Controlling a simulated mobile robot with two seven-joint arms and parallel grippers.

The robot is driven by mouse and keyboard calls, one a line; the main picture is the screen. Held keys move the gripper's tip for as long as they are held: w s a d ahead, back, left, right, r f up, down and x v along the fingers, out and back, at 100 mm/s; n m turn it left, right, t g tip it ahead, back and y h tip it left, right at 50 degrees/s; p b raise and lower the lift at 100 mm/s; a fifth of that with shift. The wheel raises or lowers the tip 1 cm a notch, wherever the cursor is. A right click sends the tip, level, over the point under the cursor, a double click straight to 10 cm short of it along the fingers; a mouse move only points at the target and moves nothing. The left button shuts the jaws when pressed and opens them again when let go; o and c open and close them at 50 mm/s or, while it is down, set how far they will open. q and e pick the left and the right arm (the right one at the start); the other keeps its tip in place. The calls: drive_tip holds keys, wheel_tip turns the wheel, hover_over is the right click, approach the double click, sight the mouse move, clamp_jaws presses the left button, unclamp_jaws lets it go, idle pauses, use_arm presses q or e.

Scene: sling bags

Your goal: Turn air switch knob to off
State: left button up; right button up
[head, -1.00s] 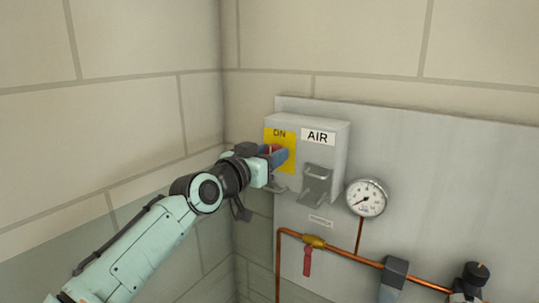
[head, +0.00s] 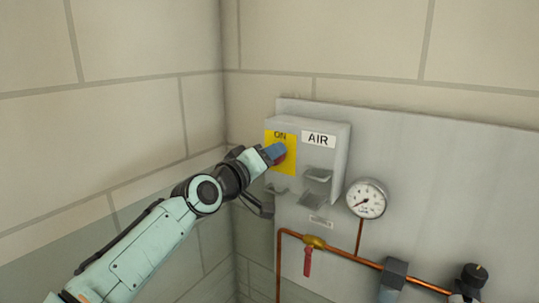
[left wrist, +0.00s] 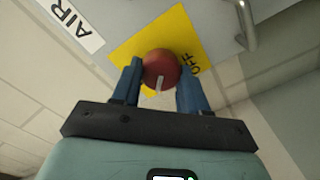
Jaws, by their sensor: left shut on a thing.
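The red round knob (head: 282,159) sits on the yellow plate (head: 272,138) of the grey AIR switch box (head: 337,150). The fingers partly hide the knob in the head view. My right gripper is not in view.
Metal brackets (head: 317,174) stick out from the box close to the gripper. Below are a round gauge (head: 366,198), copper pipe (head: 349,250) and a valve with a red lever (head: 307,262). The corner wall (head: 150,110) is left of the box.

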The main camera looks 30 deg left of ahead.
use_arm(q)
drive_tip(key=shift+a+f+n+p, duration=0.1)
drive_tip(key=shift+n+p, duration=0.65)
drive_tip(key=shift+n, duration=3.55)
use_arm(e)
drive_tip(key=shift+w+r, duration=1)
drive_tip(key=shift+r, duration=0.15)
use_arm(q)
drive_tip(key=shift+n, duration=0.3)
drive_tip(key=o, duration=1.1)
drive_tip(key=shift+c, duration=0.2)
drive_tip(key=s+a+b, duration=0.1)
drive_tip(key=s+b, duration=0.1)
drive_tip(key=s, duration=1.1)
drive_tip(key=shift+s, duration=0.2)
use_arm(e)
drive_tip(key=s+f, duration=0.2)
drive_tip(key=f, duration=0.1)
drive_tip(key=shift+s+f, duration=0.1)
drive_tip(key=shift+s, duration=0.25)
